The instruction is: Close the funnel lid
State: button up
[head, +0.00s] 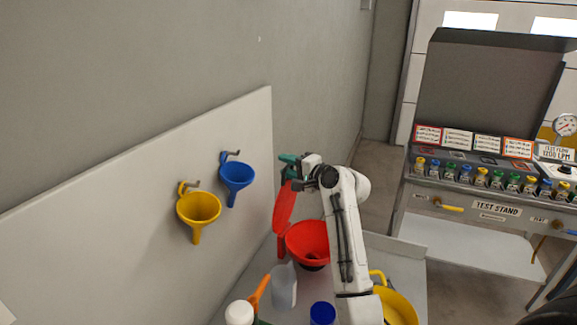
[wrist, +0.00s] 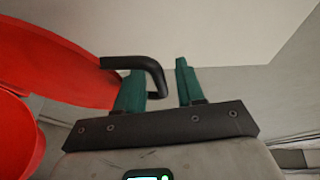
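The red funnel (head: 308,238) stands on the bench with its mouth up. Its red lid (head: 284,208) is raised, standing nearly upright at the funnel's left side. In the wrist view the lid (wrist: 55,62) fills the upper left, with part of the funnel (wrist: 14,135) below it. A black bent handle (wrist: 130,62) sticks out from the lid's edge. My gripper (head: 288,165) is at the top of the lid. In the wrist view its green fingers (wrist: 168,78) are apart, and the handle's bent end hangs between them, close to the left finger. Contact is unclear.
Blue (head: 237,174) and yellow (head: 199,208) funnels hang on the white board at left. A translucent container (head: 284,287), a white cap (head: 239,313), a blue cap (head: 322,313) and a yellow funnel-like vessel (head: 397,306) stand in front. A test stand (head: 490,205) is at right.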

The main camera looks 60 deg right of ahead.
grip_shut()
jog(key=shift+f, duration=0.1)
dwell(0.5)
